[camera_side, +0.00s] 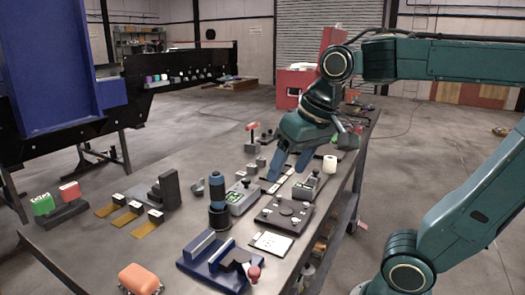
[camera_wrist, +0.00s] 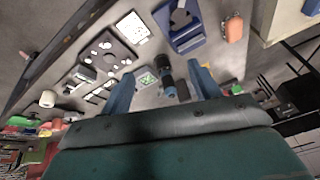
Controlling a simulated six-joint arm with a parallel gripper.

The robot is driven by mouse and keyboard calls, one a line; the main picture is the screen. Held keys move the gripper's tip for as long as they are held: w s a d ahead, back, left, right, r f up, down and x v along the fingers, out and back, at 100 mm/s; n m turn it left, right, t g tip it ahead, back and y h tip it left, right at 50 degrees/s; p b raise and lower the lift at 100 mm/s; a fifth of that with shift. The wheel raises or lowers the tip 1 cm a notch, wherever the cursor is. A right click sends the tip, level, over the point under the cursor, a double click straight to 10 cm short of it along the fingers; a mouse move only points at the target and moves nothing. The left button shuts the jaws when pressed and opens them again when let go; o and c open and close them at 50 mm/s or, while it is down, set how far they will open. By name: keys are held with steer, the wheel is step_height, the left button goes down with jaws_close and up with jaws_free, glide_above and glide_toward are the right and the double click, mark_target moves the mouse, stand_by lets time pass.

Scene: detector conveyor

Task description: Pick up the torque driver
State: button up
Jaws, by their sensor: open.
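The torque driver (camera_side: 218,192), which I take to be the blue and black cylinder, stands upright in a dark round holder (camera_side: 219,218) near the middle of the bench. In the wrist view the driver (camera_wrist: 166,76) shows beyond the fingers, between their tips in the picture. My gripper (camera_side: 288,171) is open and empty. In the side view it is to the right of the driver, apart from it, above the bench. The wrist view shows both fingers of my gripper (camera_wrist: 160,82) spread wide.
A grey device with a green display (camera_side: 241,196) stands close beside the driver. A dark plate with round parts (camera_side: 283,214) and a blue fixture (camera_side: 213,259) are in front. An orange object (camera_side: 140,279) lies near the front edge. Bare bench (camera_side: 105,250) shows at left.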

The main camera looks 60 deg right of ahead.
steer(key=w+d+r+m+g, duration=0.1)
steer(key=w+r+m, duration=0.1)
steer(key=w+m, duration=0.3)
steer(key=w+d+r+m+g, duration=0.1)
steer(key=w+d+r+m, duration=0.1)
steer(key=w, duration=0.5)
steer(key=m+g, duration=0.2)
steer(key=m, duration=0.5)
glide_above(216, 175)
step_height(216, 175, down, 2)
steer(key=shift+f, duration=0.1)
steer(key=shift+f, duration=0.15)
steer(key=shift+f, duration=4.15)
steer(key=shift+d+f, duration=0.1)
steer(key=shift+f, duration=2.5)
